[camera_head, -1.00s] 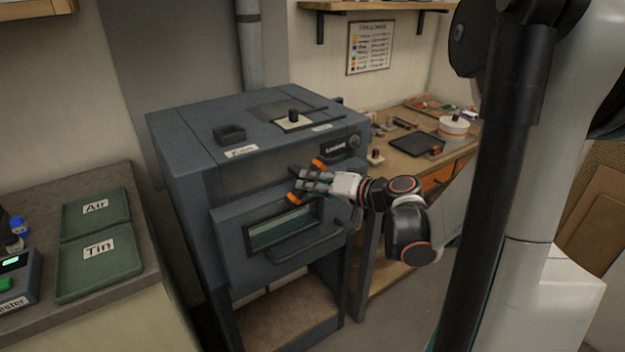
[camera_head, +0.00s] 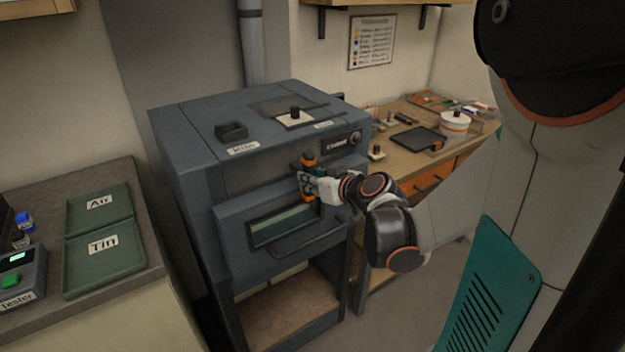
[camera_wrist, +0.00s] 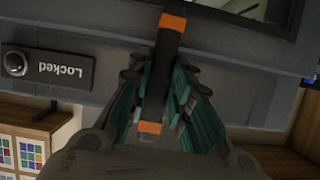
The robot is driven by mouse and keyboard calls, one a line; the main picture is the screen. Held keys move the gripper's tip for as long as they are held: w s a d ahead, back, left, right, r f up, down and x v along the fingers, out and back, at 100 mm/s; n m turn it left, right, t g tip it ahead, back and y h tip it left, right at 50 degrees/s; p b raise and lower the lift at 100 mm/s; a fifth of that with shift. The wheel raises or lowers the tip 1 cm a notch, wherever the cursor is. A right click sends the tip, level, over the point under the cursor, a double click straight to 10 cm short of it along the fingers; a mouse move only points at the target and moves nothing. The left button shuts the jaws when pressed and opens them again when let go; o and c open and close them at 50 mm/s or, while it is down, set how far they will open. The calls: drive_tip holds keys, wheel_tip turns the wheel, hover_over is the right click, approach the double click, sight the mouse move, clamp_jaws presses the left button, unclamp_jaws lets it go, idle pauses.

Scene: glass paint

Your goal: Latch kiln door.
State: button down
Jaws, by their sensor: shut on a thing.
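The grey kiln (camera_head: 185,135) stands in the middle of the head view. Its door (camera_head: 232,232), with a dark window and a bar handle (camera_head: 310,246), looks closed against the front. The latch handle (camera_head: 308,160) is a dark bar with orange ends, standing nearly upright above the window. In the wrist view, the latch handle (camera_wrist: 163,65) lies between my teal fingers. My gripper (camera_head: 309,184) is shut on it; the fingers also show in the wrist view (camera_wrist: 160,85). An indicator plate (camera_wrist: 50,68) reads "Locked", upside down in the wrist view.
A wooden bench (camera_head: 405,155) with a black tray (camera_head: 418,139) and a white pot (camera_head: 455,122) stands right of the kiln. Green trays marked Air and Tin (camera_head: 98,262) and a tester (camera_head: 22,278) sit on the left counter. Floor is clear in front of the bench.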

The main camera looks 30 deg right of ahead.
idle(0.6)
drive_tip(key=c, duration=1.4)
unclamp_jaws()
drive_tip(key=shift+c, duration=0.2)
